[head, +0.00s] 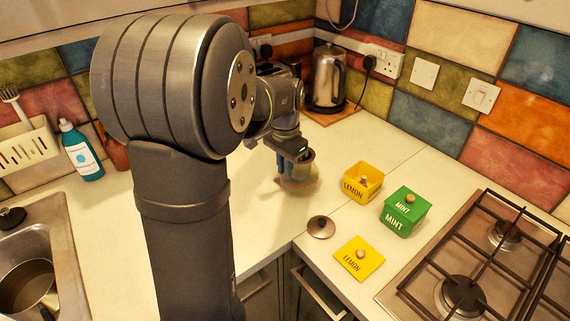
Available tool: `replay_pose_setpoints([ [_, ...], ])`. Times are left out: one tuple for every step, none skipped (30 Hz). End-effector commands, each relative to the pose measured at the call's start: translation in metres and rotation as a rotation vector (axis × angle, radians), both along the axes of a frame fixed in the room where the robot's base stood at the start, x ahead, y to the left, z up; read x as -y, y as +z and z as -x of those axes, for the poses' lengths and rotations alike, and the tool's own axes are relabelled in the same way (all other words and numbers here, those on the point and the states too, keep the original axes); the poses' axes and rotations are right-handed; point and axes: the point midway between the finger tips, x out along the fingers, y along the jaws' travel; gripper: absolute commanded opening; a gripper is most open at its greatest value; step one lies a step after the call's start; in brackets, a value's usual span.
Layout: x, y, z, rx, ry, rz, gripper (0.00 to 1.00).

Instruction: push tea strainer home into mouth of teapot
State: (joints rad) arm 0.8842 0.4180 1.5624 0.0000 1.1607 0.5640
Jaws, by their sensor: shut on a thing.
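The teapot (303,187) is a small tan-pink pot on the pale worktop, directly below my gripper. My gripper (290,168) points down over the teapot's mouth and hides most of its top. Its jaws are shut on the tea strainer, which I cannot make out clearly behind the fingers. How deep the strainer sits in the mouth cannot be told from here.
A round brown lid (321,227) and a yellow lemon lid (359,258) lie in front. An open yellow lemon tin (362,182) and a green mint tin (405,211) stand right, before the gas hob (415,285). A kettle (327,78) stands behind. An open drawer (322,292) is below.

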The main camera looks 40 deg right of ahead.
Motion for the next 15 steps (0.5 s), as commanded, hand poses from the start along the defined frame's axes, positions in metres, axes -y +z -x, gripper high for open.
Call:
replay_pose_setpoints([
  [0.000, -0.001, 0.000, 0.000, 0.000, 0.000, 0.00],
  [0.000, -0.002, 0.000, 0.000, 0.000, 0.000, 0.00],
  [0.000, -0.003, 0.000, 0.000, 0.000, 0.000, 0.00],
  [0.000, -0.004, 0.000, 0.000, 0.000, 0.000, 0.00],
  [0.000, -0.005, 0.000, 0.000, 0.000, 0.000, 0.00],
  [0.000, -0.006, 0.000, 0.000, 0.000, -0.001, 0.00],
  [0.000, -0.006, 0.000, 0.000, 0.000, -0.001, 0.00],
  [0.000, -0.007, 0.000, -0.001, 0.000, -0.001, 0.00],
  [0.000, -0.008, 0.000, -0.001, 0.000, -0.001, 0.00],
  [0.000, -0.009, 0.000, -0.001, 0.000, -0.001, 0.00],
  [0.000, -0.010, 0.000, -0.001, 0.000, -0.001, 0.00],
  [0.000, -0.011, 0.000, -0.001, 0.000, -0.001, 0.00],
  [0.000, -0.011, 0.000, 0.000, 0.000, -0.001, 0.00],
  [0.000, -0.012, 0.000, 0.000, 0.000, -0.001, 0.00],
  [0.000, -0.013, 0.000, 0.000, 0.000, 0.000, 0.00],
])
